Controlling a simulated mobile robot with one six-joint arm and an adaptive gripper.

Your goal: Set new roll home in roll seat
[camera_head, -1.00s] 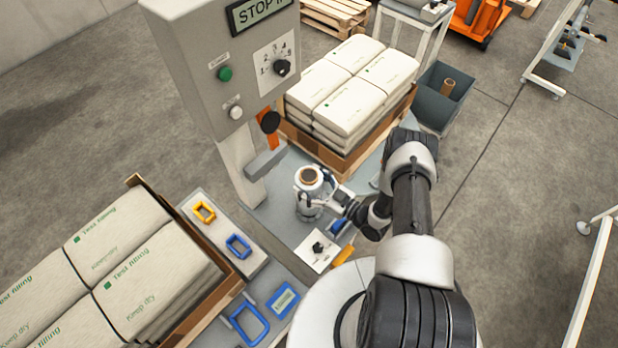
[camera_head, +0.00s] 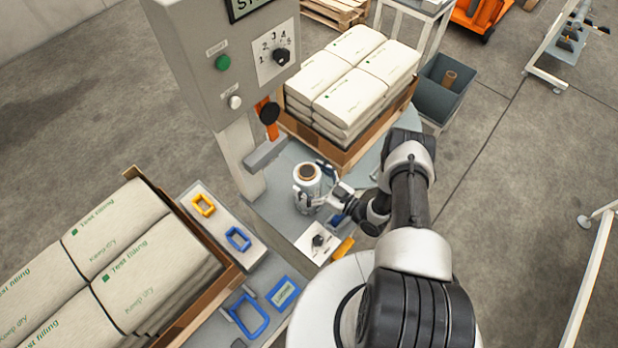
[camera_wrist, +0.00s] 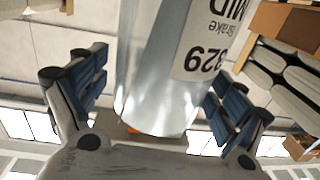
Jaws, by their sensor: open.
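The new roll (camera_head: 307,180), a clear film roll with a brown core, stands upright on the grey deck beside the column. In the wrist view the roll (camera_wrist: 155,75) fills the middle, with a white label reading "329", "Brake" and "MID". My gripper (camera_head: 312,199) reaches in from the right at the roll's lower part. Its blue-padded fingers (camera_wrist: 150,100) stand on both sides of the roll, open, with a gap showing on each side. The roll seat under the roll is hidden, so I cannot tell how the roll sits in it.
The column's control box (camera_head: 225,65) stands close behind the roll. A grey ledge (camera_head: 265,153) juts out near it. A sack pallet (camera_head: 355,160) is behind, another (camera_head: 195,320) at left front. A plate with a black knob (camera_head: 317,241) lies just in front. A grey bin (camera_head: 440,100) holds a brown core.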

